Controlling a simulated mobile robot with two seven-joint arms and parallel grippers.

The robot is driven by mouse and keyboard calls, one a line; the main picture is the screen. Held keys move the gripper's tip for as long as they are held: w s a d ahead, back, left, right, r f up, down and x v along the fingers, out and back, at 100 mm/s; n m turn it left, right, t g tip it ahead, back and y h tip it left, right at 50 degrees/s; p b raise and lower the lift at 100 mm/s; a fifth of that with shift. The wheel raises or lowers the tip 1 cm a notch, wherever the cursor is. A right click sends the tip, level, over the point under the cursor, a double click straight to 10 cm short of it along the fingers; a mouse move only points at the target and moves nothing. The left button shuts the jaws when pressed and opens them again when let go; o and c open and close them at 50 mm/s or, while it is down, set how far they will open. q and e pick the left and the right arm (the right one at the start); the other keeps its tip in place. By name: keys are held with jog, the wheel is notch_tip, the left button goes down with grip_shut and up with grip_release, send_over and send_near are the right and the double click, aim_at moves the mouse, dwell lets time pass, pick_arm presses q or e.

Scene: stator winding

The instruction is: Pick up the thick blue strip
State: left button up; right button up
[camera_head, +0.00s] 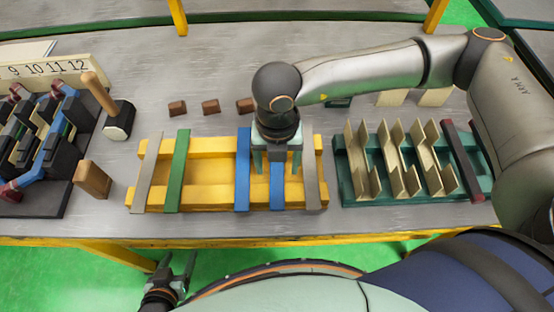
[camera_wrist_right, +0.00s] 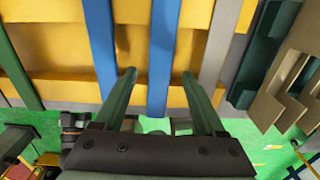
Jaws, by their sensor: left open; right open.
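Two blue strips lie across the yellow rack: a left one (camera_head: 243,170), also in the right wrist view (camera_wrist_right: 101,40), and a right one (camera_head: 277,190), also in the right wrist view (camera_wrist_right: 164,50). They look close in width; I cannot tell surely which is thicker. My right gripper (camera_head: 277,170) is open above the right blue strip, one finger on each side of it in the right wrist view (camera_wrist_right: 160,76); no contact is clear. It hides that strip's upper part in the head view. My left gripper (camera_head: 178,274) is open and empty, low in front of the table.
The yellow rack (camera_head: 208,196) also holds a green strip (camera_head: 177,172) and grey strips (camera_head: 309,172) at its ends. A green rack (camera_head: 350,194) with beige channels stands right. A mallet (camera_head: 118,118), wooden block (camera_head: 92,179) and stator fixture are left. Small brown blocks (camera_head: 210,106) lie behind.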

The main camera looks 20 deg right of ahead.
jog(key=shift+f, duration=0.35)
grip_shut()
dwell(0.3)
